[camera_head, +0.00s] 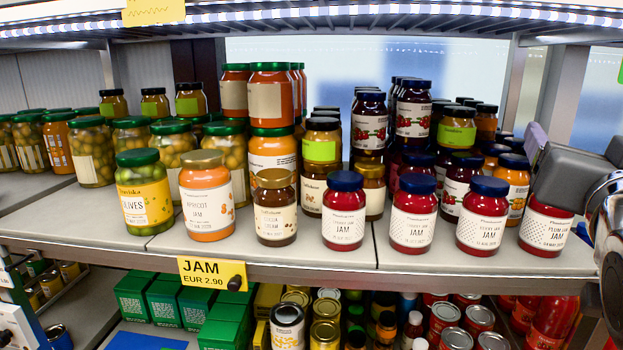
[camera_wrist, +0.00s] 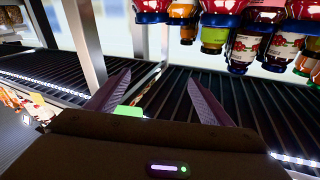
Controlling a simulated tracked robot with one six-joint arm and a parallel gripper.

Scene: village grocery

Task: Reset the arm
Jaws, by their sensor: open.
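My gripper (camera_head: 535,143) is at the right of the head view, in front of the shelf and close to the rightmost plum jam jar (camera_head: 545,228), whose lid it hides. In the wrist view, the two purple fingers of my gripper (camera_wrist: 160,77) are spread apart with nothing between them. My grey arm parts cover the right edge of the head view.
A front row on the shelf (camera_head: 310,262) holds olives (camera_head: 145,191), apricot jam (camera_head: 207,195), a brown jar (camera_head: 275,207) and red jams (camera_head: 344,211). Stacked jars stand behind. A yellow price tag (camera_head: 213,273) hangs on the edge. An upright post (camera_head: 557,90) stands right.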

